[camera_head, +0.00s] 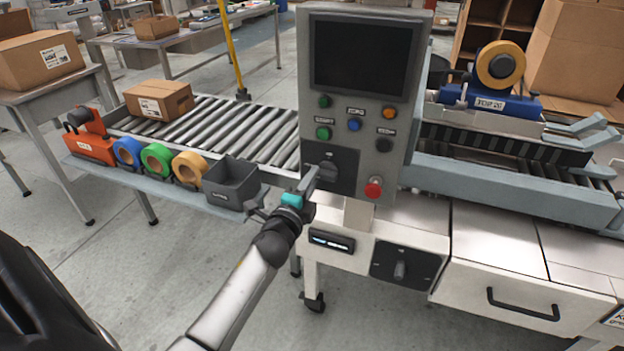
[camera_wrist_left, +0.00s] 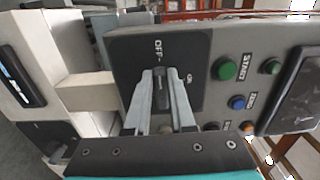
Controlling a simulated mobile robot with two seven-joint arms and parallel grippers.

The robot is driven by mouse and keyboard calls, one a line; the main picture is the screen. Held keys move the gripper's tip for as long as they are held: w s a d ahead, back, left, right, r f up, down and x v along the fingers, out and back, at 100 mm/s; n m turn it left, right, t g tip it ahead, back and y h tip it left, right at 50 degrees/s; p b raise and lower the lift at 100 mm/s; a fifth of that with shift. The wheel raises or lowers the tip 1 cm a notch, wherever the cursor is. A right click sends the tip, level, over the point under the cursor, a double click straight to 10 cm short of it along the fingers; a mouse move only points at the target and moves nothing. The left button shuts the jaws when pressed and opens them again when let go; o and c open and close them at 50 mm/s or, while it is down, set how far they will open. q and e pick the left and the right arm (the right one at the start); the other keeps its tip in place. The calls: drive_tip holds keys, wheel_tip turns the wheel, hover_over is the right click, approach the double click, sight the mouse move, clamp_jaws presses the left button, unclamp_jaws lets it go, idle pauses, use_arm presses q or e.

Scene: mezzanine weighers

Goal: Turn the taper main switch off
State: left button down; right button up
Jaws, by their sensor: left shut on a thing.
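The main switch is a dark rotary knob (camera_head: 327,171) on a black square plate (camera_head: 345,163) at the lower left of the grey control panel (camera_head: 398,70). In the left wrist view the knob (camera_wrist_left: 162,92) sits between the two fingers of my left gripper (camera_wrist_left: 161,82), which is shut on it. The knob's long axis lines up with the OFF mark (camera_wrist_left: 158,49); the ON mark (camera_wrist_left: 189,78) is off to the side. In the head view my left gripper (camera_head: 308,182) reaches the knob from the lower left. My right gripper is out of view.
A red button (camera_head: 373,188) and green START button (camera_head: 323,133) are near the switch. Another rotary switch (camera_head: 399,270) is on the white cabinet below. A grey bin (camera_head: 231,183) and tape rolls (camera_head: 157,158) stand left, beside the roller conveyor (camera_head: 222,128).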

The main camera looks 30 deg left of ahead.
use_arm(q)
drive_tip(key=c, duration=0.8)
unclamp_jaws()
drive_tip(key=shift+o, duration=0.2)
drive_tip(key=p+v, duration=0.1)
drive_tip(key=v, duration=1.4)
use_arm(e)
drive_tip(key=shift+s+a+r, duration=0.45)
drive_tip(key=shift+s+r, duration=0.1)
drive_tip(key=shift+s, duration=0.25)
use_arm(q)
drive_tip(key=shift+s+a, duration=0.1)
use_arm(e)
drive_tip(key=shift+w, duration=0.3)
use_arm(q)
drive_tip(key=shift+f, duration=0.15)
